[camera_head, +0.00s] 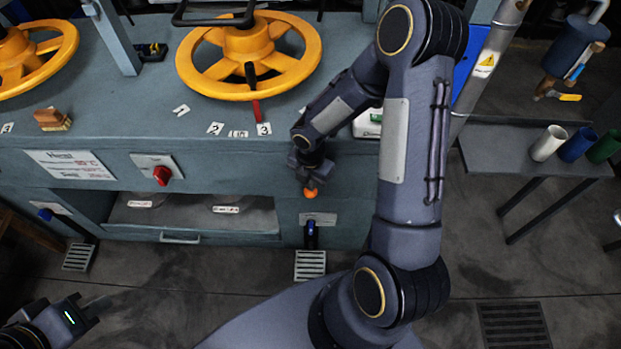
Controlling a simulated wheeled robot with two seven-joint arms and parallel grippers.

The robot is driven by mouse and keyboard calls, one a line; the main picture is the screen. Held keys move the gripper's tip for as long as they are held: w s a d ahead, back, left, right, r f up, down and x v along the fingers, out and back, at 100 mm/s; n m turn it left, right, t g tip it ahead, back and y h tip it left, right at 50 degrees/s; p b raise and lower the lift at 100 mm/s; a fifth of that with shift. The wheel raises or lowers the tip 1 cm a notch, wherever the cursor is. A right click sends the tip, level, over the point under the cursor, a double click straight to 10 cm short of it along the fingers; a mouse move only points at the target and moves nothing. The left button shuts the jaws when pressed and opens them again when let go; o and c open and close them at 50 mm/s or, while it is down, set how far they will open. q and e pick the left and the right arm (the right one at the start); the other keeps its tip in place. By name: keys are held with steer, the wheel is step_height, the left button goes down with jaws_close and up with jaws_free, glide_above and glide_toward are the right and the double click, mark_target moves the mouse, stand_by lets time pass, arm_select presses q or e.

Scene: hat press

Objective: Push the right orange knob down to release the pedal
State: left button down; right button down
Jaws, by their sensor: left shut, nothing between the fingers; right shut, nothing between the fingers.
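The right orange knob (311,193) shows as a small orange piece on the front of the press, just under my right gripper (309,180). The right gripper is shut and empty, pointing down with its tips over the knob and hiding part of it. I cannot tell whether they touch. Below the knob are a metal plate (318,218) and a dark lever with a blue part (311,235). The right slatted pedal (310,265) is near the floor beneath it. My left gripper (90,310) is shut and empty at the lower left, away from the press.
The press table (130,100) carries yellow handwheels (249,55) and a wooden brush (53,119). A red switch (162,175) sits on its front. A second pedal (78,257) is at the left. A side table (480,150) with cups stands at the right. Floor in front is clear.

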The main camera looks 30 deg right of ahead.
step_height(320, 180, up, 7)
steer(key=p, duration=0.5)
steer(key=shift+f, duration=0.25)
stand_by(0.6)
step_height(320, 180, up, 10)
steer(key=s+d+m+t, duration=0.1)
steer(key=s+d+m, duration=0.1)
steer(key=m, duration=0.5)
steer(key=s+a+r+m+t+y, duration=0.2)
steer(key=s+a+r+m, duration=0.1)
steer(key=s+r+m, duration=0.4)
steer(key=s+a+r+m+t+y, duration=0.1)
steer(key=s+a+r+m+t, duration=0.1)
steer(key=s+r+m, duration=0.5)
steer(key=s+a+m, duration=0.1)
steer(key=m, duration=0.3)
steer(key=shift+t+y, duration=0.3)
steer(key=shift+y, duration=0.1)
